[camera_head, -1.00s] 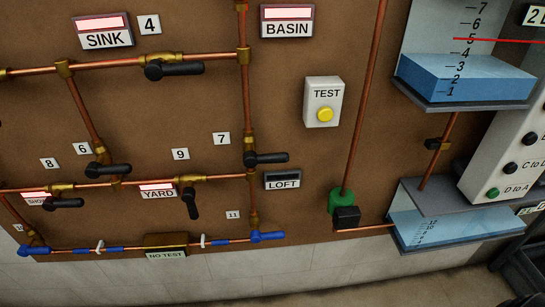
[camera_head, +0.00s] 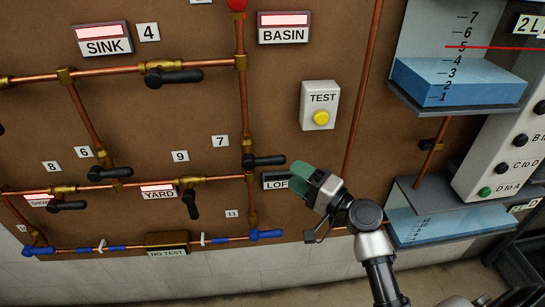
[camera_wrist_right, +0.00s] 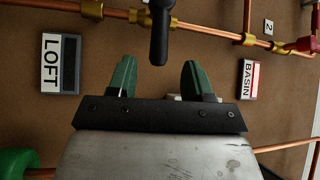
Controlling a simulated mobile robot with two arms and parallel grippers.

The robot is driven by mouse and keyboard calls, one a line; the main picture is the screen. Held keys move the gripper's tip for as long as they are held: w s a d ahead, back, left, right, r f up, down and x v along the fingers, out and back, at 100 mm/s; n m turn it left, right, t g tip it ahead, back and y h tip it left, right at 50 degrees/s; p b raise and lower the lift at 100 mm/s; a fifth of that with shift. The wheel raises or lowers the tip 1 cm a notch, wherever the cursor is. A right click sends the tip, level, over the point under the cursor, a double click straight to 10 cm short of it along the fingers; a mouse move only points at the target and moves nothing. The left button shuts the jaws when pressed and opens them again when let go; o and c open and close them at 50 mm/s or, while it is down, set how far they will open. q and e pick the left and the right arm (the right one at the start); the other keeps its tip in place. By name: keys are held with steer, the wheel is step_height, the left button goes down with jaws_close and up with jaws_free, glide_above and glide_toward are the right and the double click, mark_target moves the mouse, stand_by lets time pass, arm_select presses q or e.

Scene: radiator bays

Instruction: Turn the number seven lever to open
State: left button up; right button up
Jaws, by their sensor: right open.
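The number seven lever (camera_head: 266,160) has a black handle on a brass valve in the vertical copper pipe. Its handle points right, across the pipe, and the label 7 (camera_head: 220,141) is up and to the left of it. My right gripper (camera_head: 299,178), with green fingers, is to the right of the handle and a little lower in the head view, overlapping the LOFT sign. My left gripper is out of view.
The LOFT sign (camera_head: 276,181) is partly hidden by my gripper. The lever below the label 9 (camera_head: 180,156) hangs down on the left. The TEST box (camera_head: 320,105) with a yellow button is above my gripper. A tall copper pipe (camera_head: 370,90) runs right of it.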

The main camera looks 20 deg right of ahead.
mark_target(278, 163)
steer(key=p+x, duration=0.1)
steer(key=x, duration=0.5)
steer(key=shift+w+r+p, duration=0.1)
steer(key=shift+w+p, duration=0.05)
steer(key=shift+p, duration=0.15)
steer(key=shift+w+a, duration=0.4)
steer(key=shift+w, duration=0.2)
steer(key=shift+c, duration=0.5)
jaws_close()
